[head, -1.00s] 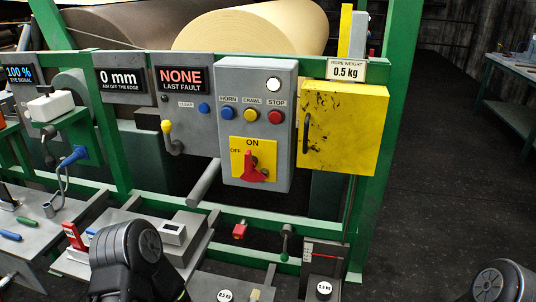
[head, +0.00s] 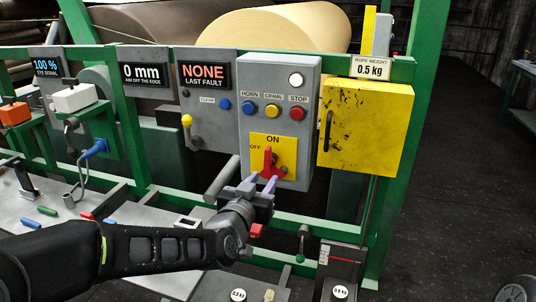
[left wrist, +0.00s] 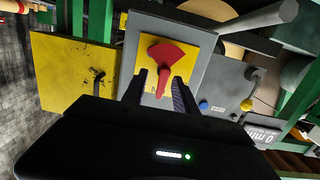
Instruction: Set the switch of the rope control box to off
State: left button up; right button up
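The rope control box (head: 306,90) is a grey panel with a yellow plate lettered ON at the top and OFF at the left. Its red switch handle (head: 268,160) has its narrow end toward ON and its wide end low. My left gripper (head: 262,180) is open just in front of the lower part of the plate. In the left wrist view, which is upside down, the red handle (left wrist: 166,58) has its narrow end between the two open fingers (left wrist: 161,87). I cannot tell whether they touch it. My right gripper is not in view.
Blue, yellow and red buttons (head: 272,111) sit above the switch. A yellow box (head: 367,120) is to the right, and a grey panel with a yellow-knobbed lever (head: 187,121) to the left. A grey bar (head: 222,178) sticks out near the gripper. A green rail runs below.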

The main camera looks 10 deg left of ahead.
aim_at(267, 153)
pick_arm(q)
jog(key=shift+t, duration=0.5)
jog(key=r, duration=0.2)
jog(key=a+r, duration=0.1)
jog(key=r, duration=0.1)
jog(key=shift+s+r, duration=0.15)
jog(key=shift+r, duration=0.1)
jog(key=w, duration=0.2)
jog(key=w+p, duration=0.1)
jog(key=w, duration=0.4)
jog(key=shift+w+d, duration=0.25)
jog(key=shift+w, duration=0.15)
jog(key=shift+c, duration=0.5)
grip_shut()
